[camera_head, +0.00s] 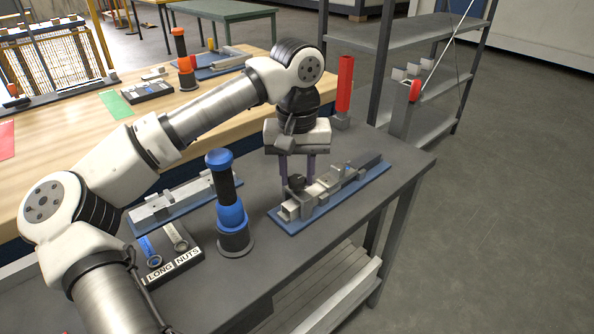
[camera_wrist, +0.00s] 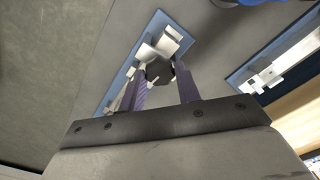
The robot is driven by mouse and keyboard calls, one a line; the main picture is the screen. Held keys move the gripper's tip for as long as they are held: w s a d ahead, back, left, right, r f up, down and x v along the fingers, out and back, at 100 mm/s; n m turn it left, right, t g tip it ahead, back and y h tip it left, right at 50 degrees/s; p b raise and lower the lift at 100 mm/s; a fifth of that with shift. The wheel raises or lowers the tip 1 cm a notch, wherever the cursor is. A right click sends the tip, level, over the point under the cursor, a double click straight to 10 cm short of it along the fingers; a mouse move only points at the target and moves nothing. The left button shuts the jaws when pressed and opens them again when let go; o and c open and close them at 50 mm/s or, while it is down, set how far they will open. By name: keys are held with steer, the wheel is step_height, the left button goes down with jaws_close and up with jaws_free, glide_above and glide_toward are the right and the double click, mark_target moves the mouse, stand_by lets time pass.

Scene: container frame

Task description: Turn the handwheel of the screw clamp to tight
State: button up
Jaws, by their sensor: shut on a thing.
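The screw clamp (camera_head: 330,190) is a grey metal assembly on a blue base plate (camera_head: 372,181), on the dark table. Its handwheel (camera_head: 296,184) is a small dark knob at the clamp's near left end. It also shows in the wrist view as a black faceted knob (camera_wrist: 160,71). My gripper (camera_head: 297,178) points down over this end, its two purple fingers on either side of the handwheel. It is shut on the handwheel. The fingers hide part of the wheel, and I cannot tell how tight the clamp is.
A blue and black upright post (camera_head: 232,205) stands left of the clamp. A tray labelled LONG NUTS (camera_head: 176,264) and a second blue-based fixture (camera_head: 180,206) lie farther left. A red post (camera_head: 344,85) stands behind. Table space right of the clamp is clear.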

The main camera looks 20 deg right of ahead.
mark_target(297, 178)
steer(key=o, duration=1)
steer(key=shift+r, duration=0.1)
step_height(297, 178, up, 14)
steer(key=shift+f, duration=0.15)
